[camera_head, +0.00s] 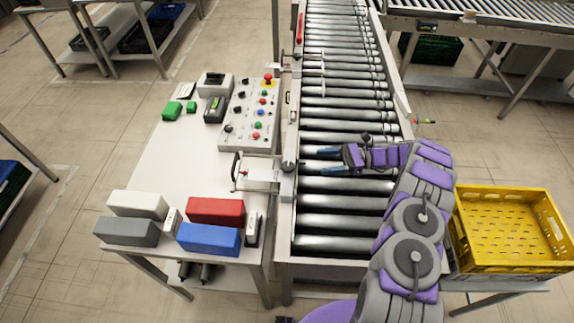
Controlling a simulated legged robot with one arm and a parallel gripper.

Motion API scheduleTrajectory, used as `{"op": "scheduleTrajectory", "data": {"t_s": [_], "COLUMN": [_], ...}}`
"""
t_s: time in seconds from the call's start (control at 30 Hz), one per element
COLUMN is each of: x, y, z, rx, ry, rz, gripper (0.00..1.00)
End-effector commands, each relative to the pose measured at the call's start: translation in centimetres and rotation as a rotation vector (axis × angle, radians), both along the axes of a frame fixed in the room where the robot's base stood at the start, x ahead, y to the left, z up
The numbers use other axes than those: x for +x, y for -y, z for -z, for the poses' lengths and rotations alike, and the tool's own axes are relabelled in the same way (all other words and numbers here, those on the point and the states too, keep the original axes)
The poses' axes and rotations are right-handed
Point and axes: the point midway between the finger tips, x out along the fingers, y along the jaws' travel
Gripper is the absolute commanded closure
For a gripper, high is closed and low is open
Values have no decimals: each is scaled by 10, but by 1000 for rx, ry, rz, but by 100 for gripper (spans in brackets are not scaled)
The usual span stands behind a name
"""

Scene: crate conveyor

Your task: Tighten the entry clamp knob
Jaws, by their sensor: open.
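The knob's fine detail is too small to tell.
A control panel (252,112) with coloured buttons stands on the white table (185,165) left of the conveyor (340,215). Red (215,211), blue (208,239), white (138,204) and grey blocks (127,232) sit at the table's front. A yellow crate (512,269) stands at right.

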Motion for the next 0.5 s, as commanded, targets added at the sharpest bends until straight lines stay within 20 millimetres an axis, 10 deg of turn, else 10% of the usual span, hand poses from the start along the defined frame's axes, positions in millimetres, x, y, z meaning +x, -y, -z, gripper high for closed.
{"op": "scheduleTrajectory", "data": {"t_s": [0.5], "x": [-17], "y": [-96], "z": [1], "rx": [-1], "ry": [-4], "rz": [-3], "gripper": [31]}}
